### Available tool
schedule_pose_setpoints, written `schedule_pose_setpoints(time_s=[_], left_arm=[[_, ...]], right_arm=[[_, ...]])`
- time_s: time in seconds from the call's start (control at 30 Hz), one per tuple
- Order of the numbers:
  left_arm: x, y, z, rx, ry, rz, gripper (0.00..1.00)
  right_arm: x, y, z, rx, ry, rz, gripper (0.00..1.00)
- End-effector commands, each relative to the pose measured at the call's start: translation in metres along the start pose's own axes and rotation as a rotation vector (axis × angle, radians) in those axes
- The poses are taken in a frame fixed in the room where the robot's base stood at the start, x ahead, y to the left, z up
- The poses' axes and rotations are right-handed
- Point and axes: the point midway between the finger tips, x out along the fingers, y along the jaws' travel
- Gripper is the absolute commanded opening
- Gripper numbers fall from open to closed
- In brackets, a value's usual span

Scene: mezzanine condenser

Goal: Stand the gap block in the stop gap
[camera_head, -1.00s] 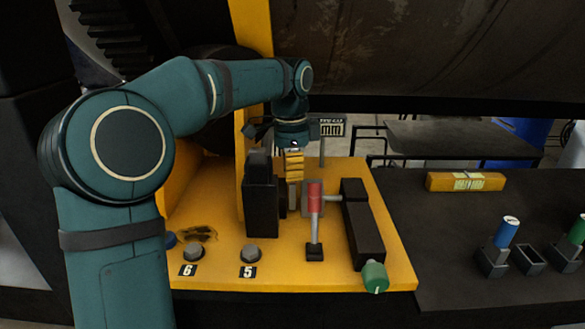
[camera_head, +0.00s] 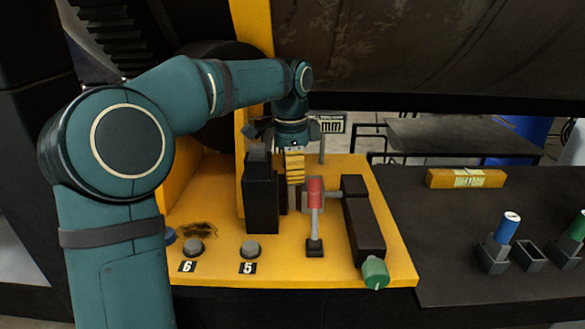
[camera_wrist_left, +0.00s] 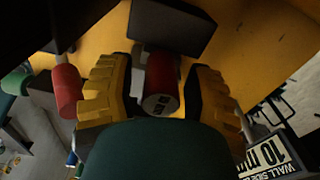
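My left gripper (camera_head: 294,182) has its yellow fingers pointing down behind the black upright block (camera_head: 262,200) on the yellow deck. In the left wrist view, a red cylinder with a pale label on its end (camera_wrist_left: 162,85), seemingly the gap block, lies between the fingertips (camera_wrist_left: 160,80). Narrow dark spaces show between it and both fingers, so the gripper looks open around it. Beyond it is a dark block (camera_wrist_left: 172,27). The head view hides this cylinder; whether it stands in the stop gap cannot be told. My right gripper is not in view.
A red-handled lever (camera_head: 315,192) and a black bar with a green knob (camera_head: 375,272) stand right of the gripper. A blue cylinder (camera_head: 507,228) and a green one (camera_head: 577,230) sit in holders beside an empty holder (camera_head: 530,257). A yellow bar (camera_head: 466,179) lies behind.

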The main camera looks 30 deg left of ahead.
Motion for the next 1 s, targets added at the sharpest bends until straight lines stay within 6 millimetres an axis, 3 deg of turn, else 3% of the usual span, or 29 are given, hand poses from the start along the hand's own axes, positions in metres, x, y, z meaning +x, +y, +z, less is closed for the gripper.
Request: schedule_pose_setpoints(time_s=[0.37,0.47,0.8,1.0], left_arm=[[-0.005,0.000,0.000,0.000,0.000,-0.001,0.50],[-0.017,-0.001,-0.001,0.000,0.002,-0.002,0.50],[-0.084,-0.001,-0.001,0.000,0.002,-0.002,0.50],[-0.109,0.000,-0.001,0.002,0.001,0.000,0.50]], right_arm=[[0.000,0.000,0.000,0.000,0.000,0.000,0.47],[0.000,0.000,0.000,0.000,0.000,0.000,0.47],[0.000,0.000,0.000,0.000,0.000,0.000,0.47],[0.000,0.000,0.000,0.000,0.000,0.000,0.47]])
